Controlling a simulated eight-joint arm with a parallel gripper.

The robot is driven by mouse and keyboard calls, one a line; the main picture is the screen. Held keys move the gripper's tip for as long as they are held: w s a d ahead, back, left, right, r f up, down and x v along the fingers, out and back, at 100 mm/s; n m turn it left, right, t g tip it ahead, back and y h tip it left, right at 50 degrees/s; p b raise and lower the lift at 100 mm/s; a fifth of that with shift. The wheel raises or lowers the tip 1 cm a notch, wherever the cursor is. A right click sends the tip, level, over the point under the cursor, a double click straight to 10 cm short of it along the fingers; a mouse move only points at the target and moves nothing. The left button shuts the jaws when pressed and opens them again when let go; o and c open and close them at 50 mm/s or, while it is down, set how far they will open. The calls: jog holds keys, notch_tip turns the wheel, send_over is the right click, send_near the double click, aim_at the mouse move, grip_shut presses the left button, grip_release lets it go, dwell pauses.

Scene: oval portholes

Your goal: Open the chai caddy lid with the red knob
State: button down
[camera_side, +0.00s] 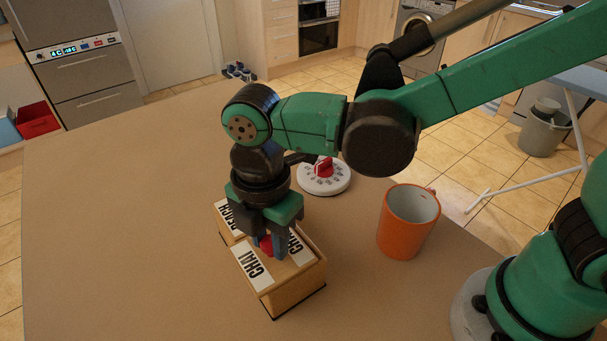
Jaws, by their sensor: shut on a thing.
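The red knob (265,244) shows partly between my gripper's fingers on top of the lid. My gripper (272,250) points down over the caddy and is shut on the red knob. The lid appears to sit flat on the box. The gripper hides most of the knob and part of the lid.
A white dial timer with a red knob (324,179) lies behind to the right. An orange mug (405,232) stands to the right. The table (120,220) is clear at left.

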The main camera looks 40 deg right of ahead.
jog(key=a, duration=0.6)
jog(key=shift+w, duration=0.2)
jog(key=shift+a, duration=0.1)
jog(key=c, duration=0.6)
grip_release()
jog(key=shift+r, duration=0.1)
notch_tip(320, 180, up, 5)
jog(key=shift+r, duration=0.2)
